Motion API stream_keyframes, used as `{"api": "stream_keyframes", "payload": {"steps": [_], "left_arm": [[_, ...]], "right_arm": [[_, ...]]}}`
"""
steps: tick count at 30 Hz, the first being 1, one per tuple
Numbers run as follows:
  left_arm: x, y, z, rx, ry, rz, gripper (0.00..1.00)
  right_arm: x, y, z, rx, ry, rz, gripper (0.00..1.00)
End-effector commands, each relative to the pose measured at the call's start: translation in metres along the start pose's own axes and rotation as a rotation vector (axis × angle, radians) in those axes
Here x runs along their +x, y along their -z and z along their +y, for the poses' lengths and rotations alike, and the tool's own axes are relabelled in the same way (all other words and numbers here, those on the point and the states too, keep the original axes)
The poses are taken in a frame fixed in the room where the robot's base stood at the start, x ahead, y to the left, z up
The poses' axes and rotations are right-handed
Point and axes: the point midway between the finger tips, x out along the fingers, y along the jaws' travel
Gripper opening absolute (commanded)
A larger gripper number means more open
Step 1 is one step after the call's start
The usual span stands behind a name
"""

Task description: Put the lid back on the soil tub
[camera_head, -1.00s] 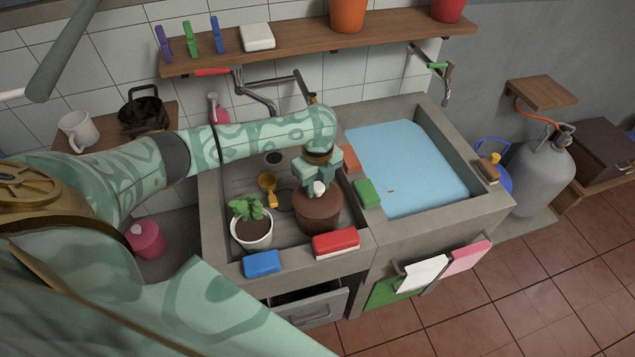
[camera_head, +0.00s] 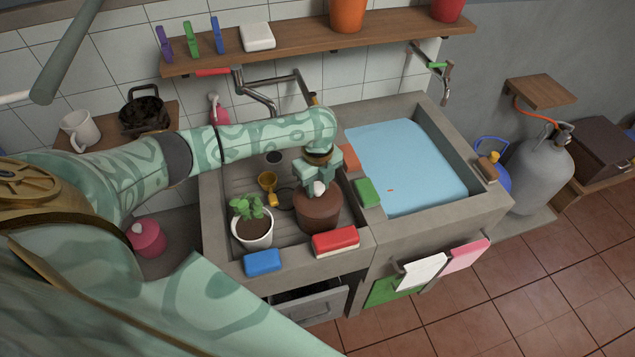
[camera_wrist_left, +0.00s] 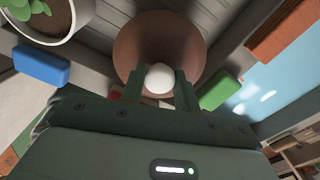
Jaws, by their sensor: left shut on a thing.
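The soil tub (camera_head: 318,216) is a brown round pot standing in the left basin of the sink. Its brown lid (camera_head: 320,198), with a white round knob, sits over the tub's top. In the left wrist view the lid (camera_wrist_left: 135,48) hides the tub below it, and I cannot tell whether it is fully seated. My left gripper (camera_head: 318,186) comes down from above and is shut on the lid's white knob (camera_wrist_left: 159,78), one finger on each side. My right gripper is not in view.
A potted plant (camera_head: 252,228) stands left of the tub, with a yellow scoop (camera_head: 268,184) behind it. Blue (camera_head: 262,262), red (camera_head: 335,241) and green (camera_head: 367,192) sponges lie on the rims. The right basin (camera_head: 410,165) holds blue water.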

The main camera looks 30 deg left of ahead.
Motion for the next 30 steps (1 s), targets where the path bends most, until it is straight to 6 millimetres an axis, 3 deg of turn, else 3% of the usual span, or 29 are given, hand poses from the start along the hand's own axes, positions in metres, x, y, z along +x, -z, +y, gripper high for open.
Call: {"api": "stream_keyframes", "payload": {"steps": [30], "left_arm": [[0.0008, 0.0003, 0.0, 0.0, 0.0, 0.0, 0.08]], "right_arm": [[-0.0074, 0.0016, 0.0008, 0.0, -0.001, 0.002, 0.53]]}}
